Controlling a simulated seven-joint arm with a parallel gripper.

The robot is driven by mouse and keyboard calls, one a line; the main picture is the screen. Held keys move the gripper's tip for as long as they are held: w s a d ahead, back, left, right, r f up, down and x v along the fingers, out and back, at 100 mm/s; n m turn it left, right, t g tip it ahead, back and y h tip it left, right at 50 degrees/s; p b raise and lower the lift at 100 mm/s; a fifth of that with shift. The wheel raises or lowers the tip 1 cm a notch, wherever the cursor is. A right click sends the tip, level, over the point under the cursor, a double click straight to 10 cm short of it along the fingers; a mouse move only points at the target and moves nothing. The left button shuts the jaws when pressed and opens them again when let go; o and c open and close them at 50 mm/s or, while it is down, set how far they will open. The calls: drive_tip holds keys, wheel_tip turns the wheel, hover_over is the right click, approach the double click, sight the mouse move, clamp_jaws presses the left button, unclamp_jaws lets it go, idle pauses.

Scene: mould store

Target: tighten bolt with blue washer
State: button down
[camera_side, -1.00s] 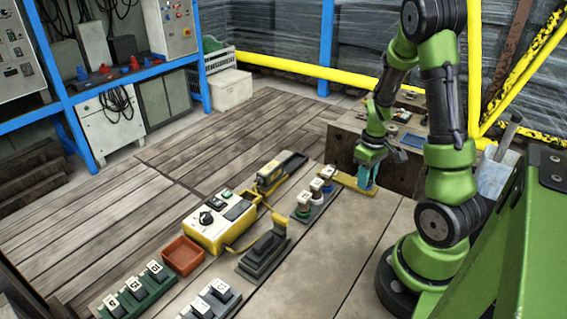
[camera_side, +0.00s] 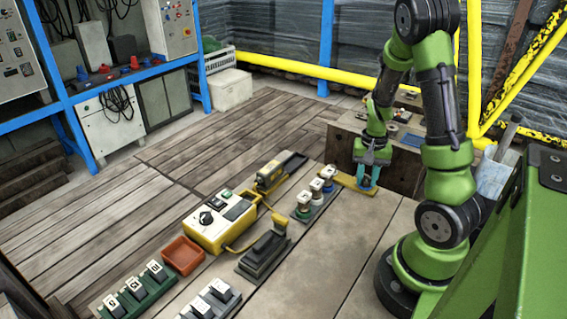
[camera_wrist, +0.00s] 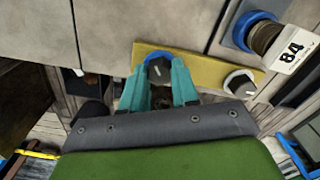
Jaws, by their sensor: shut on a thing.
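My gripper (camera_side: 366,183), with teal fingers, is over the yellow plate (camera_side: 346,181) at the table's far edge. In the wrist view my gripper (camera_wrist: 160,82) is shut on the bolt with the blue washer (camera_wrist: 158,68). Its dark head, with a small white mark, sits between the fingertips at the left part of the yellow plate (camera_wrist: 205,70). A second bolt with a whitish washer (camera_wrist: 240,82) stands on the plate's right part. In the side view the fingers hide the held bolt.
Beside the plate, a grey rack (camera_side: 310,212) holds pieces with white tops and coloured rings; one labelled 84 (camera_wrist: 268,38) has a blue ring. A yellow control box (camera_side: 218,222), red tray (camera_side: 183,255) and dark block (camera_side: 264,257) stand further left. The table's right front is clear.

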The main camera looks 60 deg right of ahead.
sight(366, 179)
drive_tip(key=m, duration=1.2)
drive_tip(key=shift+d+m, duration=0.1)
drive_tip(key=shift+m, duration=0.3)
drive_tip(key=m, duration=1.1)
drive_tip(key=shift+m, duration=0.4)
drive_tip(key=c, duration=0.8)
unclamp_jaws()
drive_tip(key=shift+c, duration=0.2)
wheel_tip(366, 179, up, 17)
